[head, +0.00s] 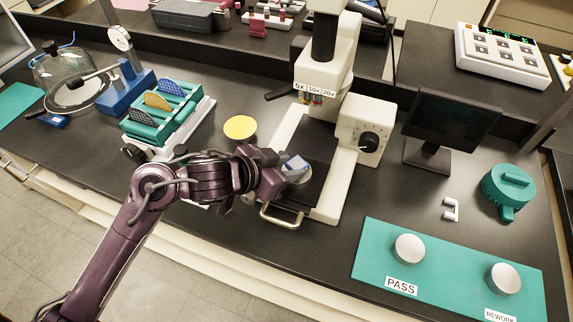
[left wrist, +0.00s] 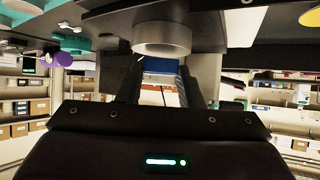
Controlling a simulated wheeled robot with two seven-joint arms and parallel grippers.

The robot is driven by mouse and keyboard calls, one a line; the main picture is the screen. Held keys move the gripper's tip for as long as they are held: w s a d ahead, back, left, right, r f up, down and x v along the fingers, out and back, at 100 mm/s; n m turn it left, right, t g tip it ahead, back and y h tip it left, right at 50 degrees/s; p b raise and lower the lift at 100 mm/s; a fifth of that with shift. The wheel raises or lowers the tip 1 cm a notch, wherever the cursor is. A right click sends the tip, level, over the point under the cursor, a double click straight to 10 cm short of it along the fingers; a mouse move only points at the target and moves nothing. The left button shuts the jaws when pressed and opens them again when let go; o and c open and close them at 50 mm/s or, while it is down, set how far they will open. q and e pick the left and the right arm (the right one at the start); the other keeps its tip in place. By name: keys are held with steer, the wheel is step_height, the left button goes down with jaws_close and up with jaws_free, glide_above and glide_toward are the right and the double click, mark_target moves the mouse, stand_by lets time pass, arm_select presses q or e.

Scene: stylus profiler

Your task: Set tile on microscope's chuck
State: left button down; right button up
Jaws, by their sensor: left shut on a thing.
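My left gripper (head: 290,166) reaches over the black stage (head: 318,142) of the white microscope (head: 347,110). It is shut on a small blue tile (head: 296,162). The tile also shows between the fingers in the left wrist view (left wrist: 160,65). The round grey chuck (head: 298,177) is just by the fingertips, partly hidden by the gripper. In the left wrist view the chuck (left wrist: 162,38) appears as a pale cylinder close to the tile. I cannot tell whether tile and chuck touch. My right gripper is not in view.
The microscope's objectives (head: 312,97) hang behind the gripper. A yellow disc (head: 240,128) and a green rack (head: 160,112) with wafers stand to the left. A black monitor (head: 440,125) and a teal mat (head: 450,270) with two pale discs are to the right. A metal handle (head: 281,218) juts out in front.

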arm_select(q)
steer(key=shift+f, duration=0.25)
steer(key=shift+f, duration=0.25)
steer(key=c, duration=0.9)
jaws_free()
steer(key=shift+c, duration=0.5)
steer(key=shift+s+a+r, duration=0.15)
steer(key=shift+r, duration=0.05)
steer(key=p+v, duration=0.5)
steer(key=v, duration=0.1)
steer(key=shift+s+a, duration=0.2)
